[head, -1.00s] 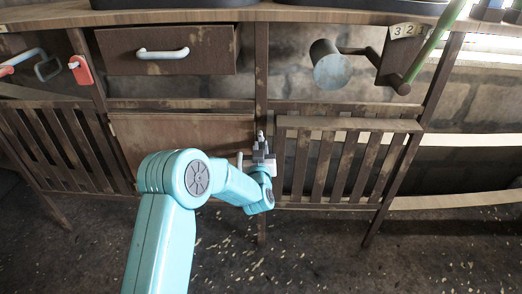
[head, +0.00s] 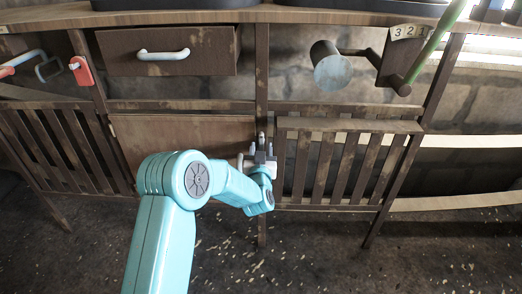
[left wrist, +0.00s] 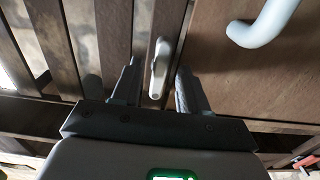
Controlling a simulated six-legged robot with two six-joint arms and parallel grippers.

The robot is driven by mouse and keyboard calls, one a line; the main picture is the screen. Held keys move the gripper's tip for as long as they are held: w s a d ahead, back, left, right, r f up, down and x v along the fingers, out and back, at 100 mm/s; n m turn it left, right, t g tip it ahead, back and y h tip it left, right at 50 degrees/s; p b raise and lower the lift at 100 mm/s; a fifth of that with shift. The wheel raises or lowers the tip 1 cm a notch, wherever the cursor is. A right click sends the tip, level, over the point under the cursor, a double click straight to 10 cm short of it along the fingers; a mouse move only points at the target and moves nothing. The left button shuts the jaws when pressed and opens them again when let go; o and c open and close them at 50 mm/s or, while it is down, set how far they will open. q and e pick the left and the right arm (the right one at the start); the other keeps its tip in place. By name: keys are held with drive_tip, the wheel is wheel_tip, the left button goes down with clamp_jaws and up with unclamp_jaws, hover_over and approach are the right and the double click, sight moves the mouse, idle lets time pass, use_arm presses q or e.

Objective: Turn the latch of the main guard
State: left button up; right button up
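The latch (left wrist: 158,68) is a small pale lever on a wooden post. In the left wrist view it lies between my left gripper's two fingers, with a gap on each side. In the head view only its tip (head: 261,138) shows above the gripper. The slatted wooden guard (head: 348,126) is to the right of the latch in the head view; its slats (left wrist: 112,40) are to the left in the left wrist view. My left gripper (head: 262,150) is open, its fingers astride the latch. My right gripper is not in view.
A wooden panel (head: 180,135) with a pale curved handle (left wrist: 265,22) is close beside the gripper. Above are a drawer (head: 205,50), a grey cylinder on a shaft (head: 331,70), a 3-2-1 plate (head: 408,31) and a green lever (head: 432,40). Another slatted guard (head: 60,145) is at left.

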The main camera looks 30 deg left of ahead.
use_arm(q)
drive_tip(key=p+v, duration=0.2)
drive_tip(key=v, duration=1.4)
drive_tip(key=shift+s+d+f, duration=0.1)
drive_tip(key=shift+s, duration=0.05)
